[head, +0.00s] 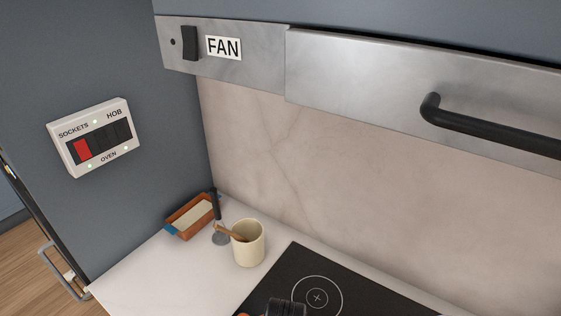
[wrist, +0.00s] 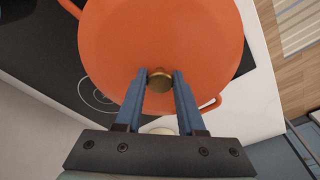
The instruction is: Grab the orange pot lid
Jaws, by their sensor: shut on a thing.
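The orange pot lid (wrist: 160,35) fills the upper middle of the wrist view, a round orange disc with a brass knob (wrist: 160,84) at its centre. My gripper (wrist: 160,76) has its two blue fingers on either side of the knob, shut on it. Two orange loop handles, one (wrist: 213,104) at the lower right and one at the upper left, stick out past the lid's edge. The pot's body is hidden under the lid, and I cannot tell whether the lid rests on it. The head view shows only a sliver of orange at its bottom edge.
The black hob (head: 270,290) lies on a white worktop (head: 165,275). A cream crock (head: 248,250) with a wooden-handled utensil stands beside it, with a terracotta dish (head: 182,222) behind. A metal hood front with a black bar handle (head: 490,130) overhangs the hob.

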